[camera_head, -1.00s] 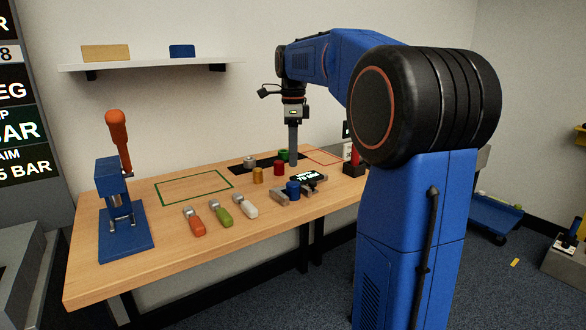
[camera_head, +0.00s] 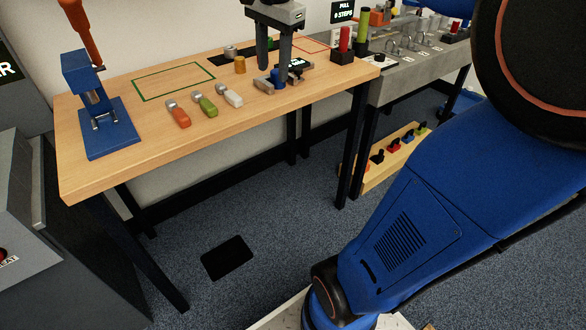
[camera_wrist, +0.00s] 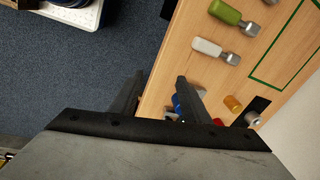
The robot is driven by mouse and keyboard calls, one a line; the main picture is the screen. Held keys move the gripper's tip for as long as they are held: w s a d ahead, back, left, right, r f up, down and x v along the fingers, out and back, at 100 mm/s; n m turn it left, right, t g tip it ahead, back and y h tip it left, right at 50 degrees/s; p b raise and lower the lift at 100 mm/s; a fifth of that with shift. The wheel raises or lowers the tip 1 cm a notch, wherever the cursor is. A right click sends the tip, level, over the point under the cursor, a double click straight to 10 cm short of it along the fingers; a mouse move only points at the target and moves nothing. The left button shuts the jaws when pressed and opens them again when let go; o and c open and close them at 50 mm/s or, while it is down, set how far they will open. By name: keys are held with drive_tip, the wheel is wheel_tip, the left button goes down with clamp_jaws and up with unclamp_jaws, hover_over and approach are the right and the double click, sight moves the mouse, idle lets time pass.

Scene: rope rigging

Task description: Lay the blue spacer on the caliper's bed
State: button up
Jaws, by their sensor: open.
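The blue spacer (camera_head: 277,76) stands upright at the caliper, between its grey end blocks; I cannot tell how fully it rests on the bed. The caliper (camera_head: 263,84) lies near the bench's front edge, its lit display (camera_head: 298,64) behind to the right. My gripper (camera_head: 273,65) is open and points down, its two fingers just above and around the spacer's top. In the wrist view my open gripper (camera_wrist: 156,84) hides most of the caliper. A sliver of the blue spacer (camera_wrist: 177,103) shows beside the right finger.
Orange (camera_head: 179,115), green (camera_head: 207,106) and white (camera_head: 232,96) handled tools lie left of the caliper. An amber cylinder (camera_head: 240,65) stands behind them. A red-topped black block (camera_head: 343,50) is to the right. The green-outlined area (camera_head: 172,82) is empty.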

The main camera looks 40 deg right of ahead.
drive_tip(key=s+a+f+n+t, duration=0.1)
drive_tip(key=s+a+f+n, duration=0.2)
drive_tip(key=s+f+n, duration=0.4)
drive_tip(key=s+a+f+n+t, duration=0.2)
drive_tip(key=s+a+f+n, duration=0.2)
drive_tip(key=s+f+n, duration=0.4)
drive_tip(key=s+f, duration=0.2)
drive_tip(key=s, duration=0.1)
drive_tip(key=shift+s+a, duration=0.2)
drive_tip(key=shift+s, duration=0.15)
